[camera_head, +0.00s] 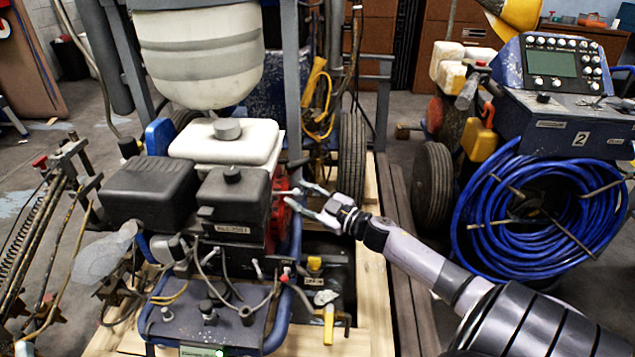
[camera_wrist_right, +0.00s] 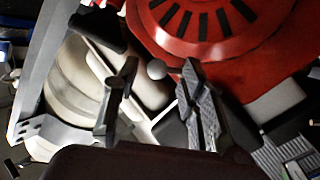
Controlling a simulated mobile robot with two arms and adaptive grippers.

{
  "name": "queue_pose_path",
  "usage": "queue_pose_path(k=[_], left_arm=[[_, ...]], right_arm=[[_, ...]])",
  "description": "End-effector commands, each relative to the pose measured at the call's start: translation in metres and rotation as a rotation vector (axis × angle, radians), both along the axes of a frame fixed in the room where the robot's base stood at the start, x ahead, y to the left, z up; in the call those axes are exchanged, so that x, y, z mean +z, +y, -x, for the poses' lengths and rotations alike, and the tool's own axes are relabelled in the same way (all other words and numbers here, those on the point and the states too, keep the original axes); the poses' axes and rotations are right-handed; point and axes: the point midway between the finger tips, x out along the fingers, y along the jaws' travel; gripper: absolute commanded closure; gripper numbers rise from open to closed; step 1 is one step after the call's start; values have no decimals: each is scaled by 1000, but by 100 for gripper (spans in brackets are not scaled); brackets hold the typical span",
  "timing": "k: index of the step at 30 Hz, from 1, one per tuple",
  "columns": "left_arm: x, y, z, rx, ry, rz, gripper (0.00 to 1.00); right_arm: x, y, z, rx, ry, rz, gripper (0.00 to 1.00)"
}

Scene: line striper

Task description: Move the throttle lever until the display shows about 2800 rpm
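The line striper's engine (camera_head: 235,200) stands in the middle of the head view, with a white tank and black covers. My right gripper (camera_head: 292,193) reaches in from the right to the engine's red right side, its two fingers apart. In the right wrist view, a small round grey knob (camera_wrist_right: 157,69), which looks like the throttle lever's end, shows between the open fingertips (camera_wrist_right: 160,67). I cannot tell whether a finger touches it. The display (camera_head: 203,351) is a small lit green strip at the bottom edge, cut off; its number cannot be read. My left gripper is not in view.
The red engine housing with black slots (camera_wrist_right: 205,25) is close beyond the fingers. A second striper with a blue hose coil (camera_head: 535,215) stands at the right. A yellow-handled valve (camera_head: 328,325) sits below my right gripper. Wooden beams (camera_head: 372,300) lie under the machine.

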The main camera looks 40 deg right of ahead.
Motion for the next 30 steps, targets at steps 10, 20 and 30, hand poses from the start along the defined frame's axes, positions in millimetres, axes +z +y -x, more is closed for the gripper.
queue_pose_path(k=[10, 20, 30], left_arm=[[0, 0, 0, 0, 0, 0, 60], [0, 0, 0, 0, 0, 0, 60], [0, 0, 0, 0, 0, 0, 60]], right_arm=[[-2, -9, 54, 0, 4, 1, 61], [-1, -19, 102, -1, 2, -1, 61], [1, -21, 112, 0, -1, 2, 61]])
